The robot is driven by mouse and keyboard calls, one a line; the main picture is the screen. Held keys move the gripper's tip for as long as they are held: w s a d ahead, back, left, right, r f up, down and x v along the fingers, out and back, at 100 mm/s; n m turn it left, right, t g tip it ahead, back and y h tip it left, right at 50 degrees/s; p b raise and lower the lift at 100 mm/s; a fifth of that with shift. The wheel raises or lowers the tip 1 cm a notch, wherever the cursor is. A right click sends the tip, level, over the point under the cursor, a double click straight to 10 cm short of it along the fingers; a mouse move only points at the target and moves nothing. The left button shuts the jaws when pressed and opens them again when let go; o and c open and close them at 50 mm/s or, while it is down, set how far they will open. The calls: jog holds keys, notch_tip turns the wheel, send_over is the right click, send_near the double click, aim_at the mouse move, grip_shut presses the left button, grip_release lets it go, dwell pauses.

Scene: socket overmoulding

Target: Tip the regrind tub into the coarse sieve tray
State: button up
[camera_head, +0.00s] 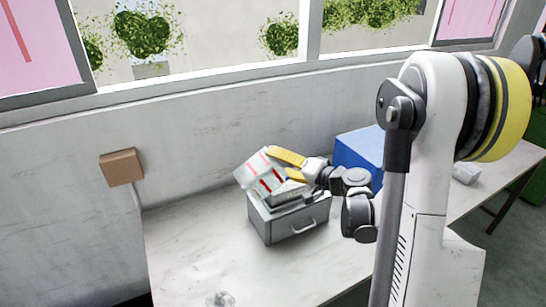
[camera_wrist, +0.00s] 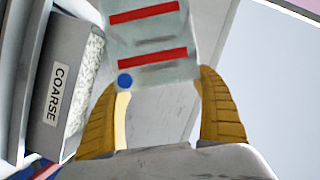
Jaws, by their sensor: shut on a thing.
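The regrind tub (camera_head: 256,170) is pale and see-through with red stripes. My gripper (camera_head: 283,162), with yellow fingers, is shut on it and holds it tilted above a grey box with a handle (camera_head: 292,228). In the wrist view the tub (camera_wrist: 148,45) sits between both fingers (camera_wrist: 158,85) and shows two red bands and a blue dot. The coarse sieve tray (camera_wrist: 52,100), grey and labelled COARSE, is at the left there, with white granules in it. The tub's mouth and contents are not clear.
A blue box (camera_head: 360,150) stands behind my arm, near the wall. A small clear object (camera_head: 220,299) is at the table's front, and a pale block (camera_head: 466,174) lies to the right. A brown box (camera_head: 121,167) is at the left. The table's left part (camera_head: 195,235) is clear.

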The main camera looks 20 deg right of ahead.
aim_at(250, 170)
jog(key=shift+a+n, duration=0.3)
jog(key=shift+a, duration=0.15)
jog(key=shift+f, duration=0.1)
jog(key=shift+a+f+n+g+h, duration=0.2)
jog(key=shift+a+n+h, duration=0.25)
jog(key=shift+a+n, duration=0.35)
jog(key=shift+a+f+n+g+h, duration=0.15)
jog(key=shift+a+n+h, duration=0.35)
jog(key=shift+a, duration=0.5)
jog(key=a+n, duration=0.1)
jog(key=a+n+h+p, duration=0.1)
jog(key=a, duration=0.1)
jog(key=a+r+n+h+p, duration=0.1)
jog(key=shift+s+a+r+n+g, duration=0.1)
jog(key=shift+s+a+n+g, duration=0.05)
jog(key=shift+a+n+g, duration=0.2)
jog(key=shift+a+r+n+h, duration=0.1)
jog(key=shift+a+n+h, duration=0.75)
jog(key=shift+a, duration=0.05)
